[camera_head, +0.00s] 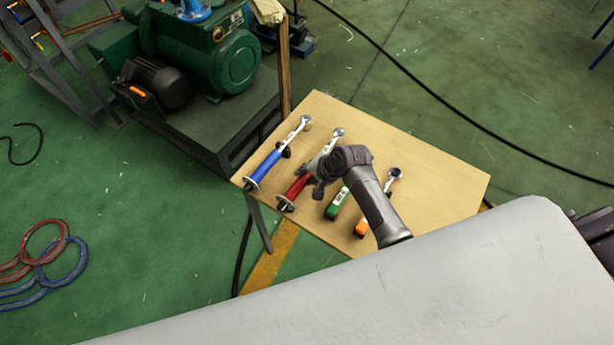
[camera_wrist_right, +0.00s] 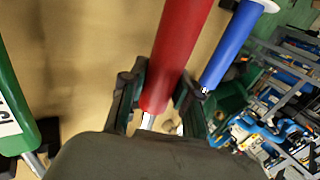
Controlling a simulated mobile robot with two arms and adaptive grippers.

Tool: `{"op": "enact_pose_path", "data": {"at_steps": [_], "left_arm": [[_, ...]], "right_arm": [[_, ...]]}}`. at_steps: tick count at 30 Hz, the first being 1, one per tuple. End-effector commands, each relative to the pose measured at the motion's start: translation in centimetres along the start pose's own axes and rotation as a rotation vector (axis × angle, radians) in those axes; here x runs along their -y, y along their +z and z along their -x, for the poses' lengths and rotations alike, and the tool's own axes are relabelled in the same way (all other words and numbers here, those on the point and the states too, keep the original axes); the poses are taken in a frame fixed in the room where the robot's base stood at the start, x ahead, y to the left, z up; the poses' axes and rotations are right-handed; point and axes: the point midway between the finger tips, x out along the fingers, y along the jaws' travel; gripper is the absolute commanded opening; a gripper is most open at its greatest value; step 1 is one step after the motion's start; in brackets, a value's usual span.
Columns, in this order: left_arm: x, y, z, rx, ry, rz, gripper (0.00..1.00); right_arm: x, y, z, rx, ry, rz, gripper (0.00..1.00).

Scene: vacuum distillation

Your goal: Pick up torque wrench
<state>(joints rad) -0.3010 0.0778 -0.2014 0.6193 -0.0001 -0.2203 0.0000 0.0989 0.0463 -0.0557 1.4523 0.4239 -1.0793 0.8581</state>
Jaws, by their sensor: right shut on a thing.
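Several wrenches lie side by side on a wooden table (camera_head: 445,190). The red-handled torque wrench (camera_head: 294,190) is second from the left in the head view. My right gripper (camera_head: 317,173) is at the upper part of its red handle. In the right wrist view, my right gripper's two fingers (camera_wrist_right: 160,90) are closed around the lower end of the red handle (camera_wrist_right: 180,40), near its metal shaft. My arm hides part of the green wrench. I cannot tell whether the red wrench touches the table. My left gripper is not in view.
A blue-handled wrench (camera_head: 264,167) lies left of the red one. A green-handled wrench (camera_head: 336,204) and an orange-handled tool (camera_head: 362,227) lie to the right. A green pump (camera_head: 215,55) stands beyond the table's left side. The table's right part is bare.

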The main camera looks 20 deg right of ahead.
Motion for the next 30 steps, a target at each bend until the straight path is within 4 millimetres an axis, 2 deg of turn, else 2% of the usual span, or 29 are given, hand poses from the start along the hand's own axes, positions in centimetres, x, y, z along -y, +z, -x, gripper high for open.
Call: {"op": "enact_pose_path", "data": {"at_steps": [6, 11, 21, 30], "left_arm": [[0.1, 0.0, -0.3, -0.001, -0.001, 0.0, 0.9], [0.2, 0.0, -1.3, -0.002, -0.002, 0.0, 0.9], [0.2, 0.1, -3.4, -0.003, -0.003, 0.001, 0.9], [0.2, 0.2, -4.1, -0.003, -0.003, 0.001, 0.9]], "right_arm": [[1.8, -0.2, 2.3, -0.006, -0.009, 0.004, 0.0], [4.4, -1.5, 2.1, -0.006, -0.011, 0.004, 0.0], [10.8, -4.7, 2.2, -0.005, -0.01, 0.004, 0.0], [13.5, -6.0, 2.4, -0.003, -0.007, 0.003, 0.0]]}}
